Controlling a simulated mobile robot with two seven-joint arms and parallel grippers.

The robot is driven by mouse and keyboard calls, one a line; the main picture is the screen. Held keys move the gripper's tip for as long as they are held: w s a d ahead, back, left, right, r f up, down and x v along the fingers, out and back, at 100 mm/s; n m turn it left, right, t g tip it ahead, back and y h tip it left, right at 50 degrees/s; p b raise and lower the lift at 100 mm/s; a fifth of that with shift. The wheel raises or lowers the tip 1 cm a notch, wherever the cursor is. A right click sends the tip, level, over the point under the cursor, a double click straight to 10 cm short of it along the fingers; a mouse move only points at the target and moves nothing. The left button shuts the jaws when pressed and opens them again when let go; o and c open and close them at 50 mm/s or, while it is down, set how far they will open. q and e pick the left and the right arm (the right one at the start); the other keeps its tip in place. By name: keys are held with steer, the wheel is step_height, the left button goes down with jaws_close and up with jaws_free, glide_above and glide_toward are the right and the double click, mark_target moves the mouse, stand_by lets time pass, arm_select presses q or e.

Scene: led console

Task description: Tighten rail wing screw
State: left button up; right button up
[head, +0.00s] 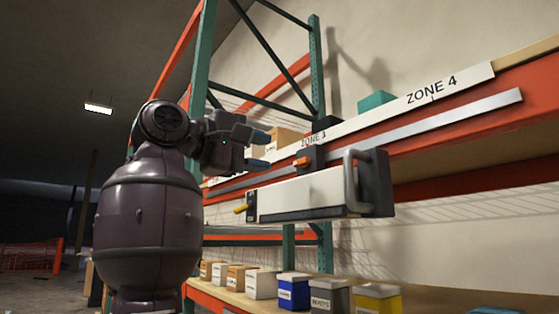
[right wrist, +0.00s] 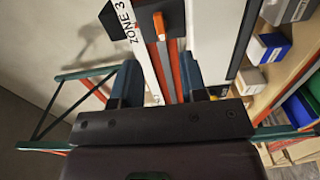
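The orange wing screw (head: 303,161) sits on a black clamp (head: 313,152) on the grey rail (head: 440,118). A white console (head: 300,197) with dark ends and a grey handle hangs below the clamp. My right gripper (head: 262,150) is open and empty, left of the screw and apart from it. In the right wrist view the wing screw (right wrist: 159,26) stands beyond the two spread fingertips (right wrist: 159,64), roughly in line with the gap between them. My left gripper is not in view.
Several small boxes and bins (head: 293,290) line the lower shelf. A yellow knob (head: 240,208) protrudes from the console's left end.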

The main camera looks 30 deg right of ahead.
steer(key=shift+s+a, duration=0.1)
steer(key=shift+a, duration=1.35)
